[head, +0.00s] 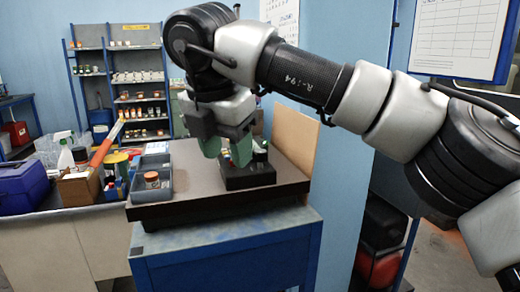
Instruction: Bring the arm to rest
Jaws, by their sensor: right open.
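My right arm comes in from the right and reaches across the upper part of the head view, bent at the wrist so the hand points down. My right gripper (225,148) is open, its two green fingertips spread above the dark tabletop. The fingers are beside a black block-like holder (248,176) with small items in its top. The right finger overlaps the holder in the picture; I cannot tell whether it touches. I see nothing held between the fingers. My left gripper is not in view.
A grey tray (136,190) with a small jar (152,180) lies left of the holder on the dark slab (205,212) over a blue bench (235,250). A cardboard panel (293,135) and blue wall stand behind. Shelves (125,85), a purple box (22,188) and a spray bottle (65,153) are left.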

